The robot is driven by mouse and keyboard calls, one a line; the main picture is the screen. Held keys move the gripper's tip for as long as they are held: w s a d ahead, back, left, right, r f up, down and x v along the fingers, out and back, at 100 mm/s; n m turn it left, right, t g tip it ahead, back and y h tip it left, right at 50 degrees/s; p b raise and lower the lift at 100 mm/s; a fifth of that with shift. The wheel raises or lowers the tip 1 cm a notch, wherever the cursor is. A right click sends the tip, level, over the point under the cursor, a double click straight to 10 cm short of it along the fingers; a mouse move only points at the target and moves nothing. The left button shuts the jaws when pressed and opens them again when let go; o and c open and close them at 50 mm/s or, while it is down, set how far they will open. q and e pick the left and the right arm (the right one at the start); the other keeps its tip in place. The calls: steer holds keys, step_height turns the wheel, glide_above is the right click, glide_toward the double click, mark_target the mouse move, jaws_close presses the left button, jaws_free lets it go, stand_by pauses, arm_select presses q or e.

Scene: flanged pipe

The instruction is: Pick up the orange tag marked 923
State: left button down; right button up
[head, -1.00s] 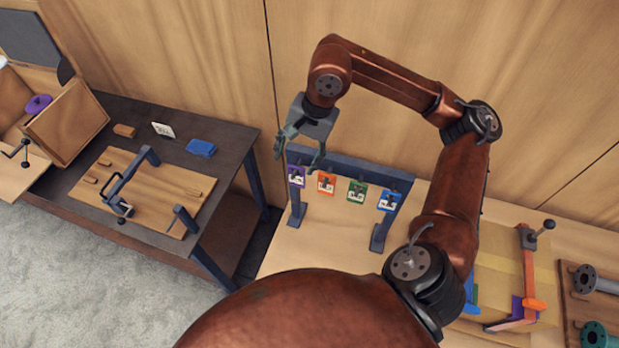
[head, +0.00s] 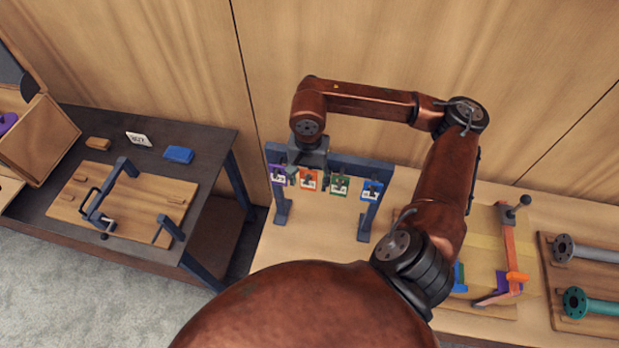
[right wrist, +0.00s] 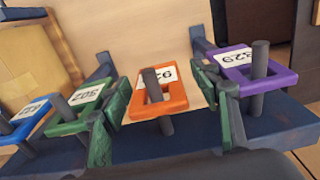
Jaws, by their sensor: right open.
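The orange tag (head: 308,186) hangs on a peg of the dark blue rack (head: 343,160), between the purple and green tags. In the right wrist view the orange tag (right wrist: 182,101) is near the middle, with its peg through its opening. Its white label shows upside down, partly hidden by the peg; it seems to start with 92. My right gripper (head: 308,177) is open at the rack. In the right wrist view its green fingers (right wrist: 168,120) stand on either side of the orange tag, apart from it. My left gripper is not in view.
The purple tag (right wrist: 262,80) hangs close to one finger and the green tag (right wrist: 84,104) close to the other. A blue tag (head: 371,190) hangs at the rack's right end. A clamp fixture (head: 510,255) and flanged pipes (head: 590,254) lie at the right.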

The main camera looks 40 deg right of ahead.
steer(key=shift+f, duration=0.2)
steer(key=shift+c, duration=0.7)
steer(key=c, duration=0.9)
